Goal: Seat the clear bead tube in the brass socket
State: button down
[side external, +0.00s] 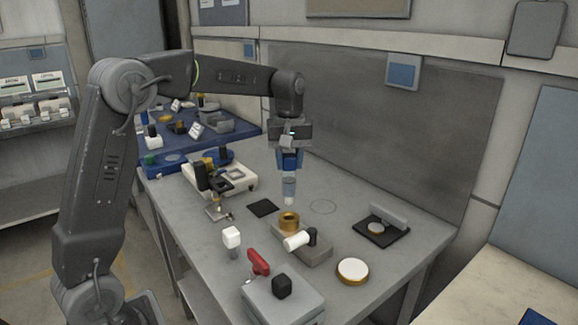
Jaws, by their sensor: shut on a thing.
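My gripper (290,160) points straight down over the bench and is shut on the clear bead tube (289,186). The tube hangs upright, pale blue and see-through with a whitish lower end. The brass socket (289,222) is a gold ring standing on a grey block (316,249). The tube's lower end shows a little above the socket in the picture, apart from it. From this single view I cannot tell whether the tube is exactly over the socket's opening.
A white cylinder with a black knob (298,241) sits on the block beside the socket. A black square pad (262,208) lies to the left. A white device (220,179), a red-handled part (258,263), a round gold-rimmed disc (353,270) and a black tray (396,233) stand around.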

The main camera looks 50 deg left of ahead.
aim_at(289, 183)
dwell(0.4)
jog(key=shift+f, duration=3.25)
dwell(0.7)
jog(key=c, duration=1.1)
grip_release()
jog(key=shift+o, duration=0.7)
jog(key=o, duration=0.5)
